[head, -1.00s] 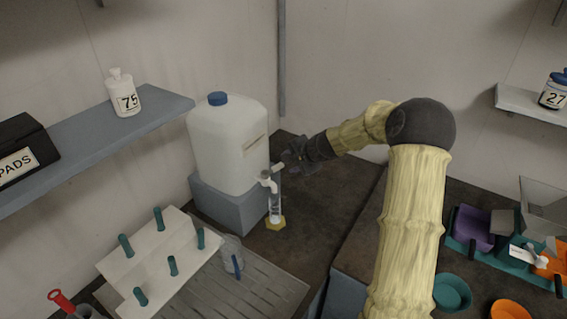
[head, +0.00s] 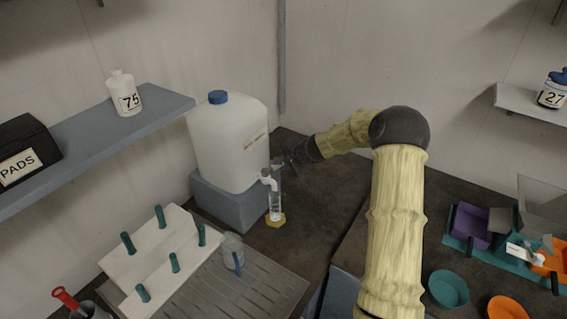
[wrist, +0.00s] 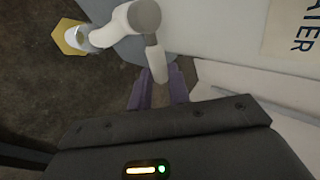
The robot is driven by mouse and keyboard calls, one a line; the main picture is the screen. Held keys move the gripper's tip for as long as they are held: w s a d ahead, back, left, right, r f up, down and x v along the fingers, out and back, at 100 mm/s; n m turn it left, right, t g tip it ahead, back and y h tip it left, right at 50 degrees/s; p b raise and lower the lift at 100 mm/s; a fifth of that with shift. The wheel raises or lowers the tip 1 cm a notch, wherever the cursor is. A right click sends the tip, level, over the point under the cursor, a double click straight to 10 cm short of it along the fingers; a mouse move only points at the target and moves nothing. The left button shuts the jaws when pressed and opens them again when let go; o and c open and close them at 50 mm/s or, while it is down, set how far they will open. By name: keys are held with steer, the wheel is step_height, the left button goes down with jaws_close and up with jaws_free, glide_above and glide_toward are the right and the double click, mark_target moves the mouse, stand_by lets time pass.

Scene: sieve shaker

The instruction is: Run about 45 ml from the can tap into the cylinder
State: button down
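The can (head: 228,140) is a white jug with a blue cap on a grey-blue block. Its white tap (head: 268,180) sticks out at the lower front and also shows in the wrist view (wrist: 142,18). The clear cylinder (head: 275,205) stands upright on a yellow base under the tap; its base shows in the wrist view (wrist: 72,38). Its liquid level is too small to read. My gripper (wrist: 159,82) has its purple fingers narrowly apart, with the tap's white lever (wrist: 154,58) filling the gap between the tips. In the head view my gripper (head: 288,165) is dark and partly hidden beside the tap.
A white rack (head: 150,255) with green pegs and a clear beaker (head: 232,250) stand on a grooved tray at front left. A shelf (head: 120,130) with a bottle marked 75 is on the left. Bowls and an orange and teal apparatus lie at right.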

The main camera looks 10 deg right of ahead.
steer(key=shift+w+a+n+g+y+p, duration=0.15)
steer(key=shift+w+n+g+y+p, duration=0.3)
steer(key=shift+n, duration=0.35)
steer(key=shift+w+a+n+g+y+p, duration=0.15)
steer(key=shift+w+n+g+y+p, duration=0.1)
steer(key=shift+w+n+g+y, duration=0.4)
steer(key=shift+s+t, duration=0.3)
steer(key=c, duration=1.3)
jaws_free()
steer(key=shift+d, duration=0.1)
steer(key=b+v, duration=0.4)
steer(key=v, duration=1.3)
steer(key=shift+s+r, duration=0.15)
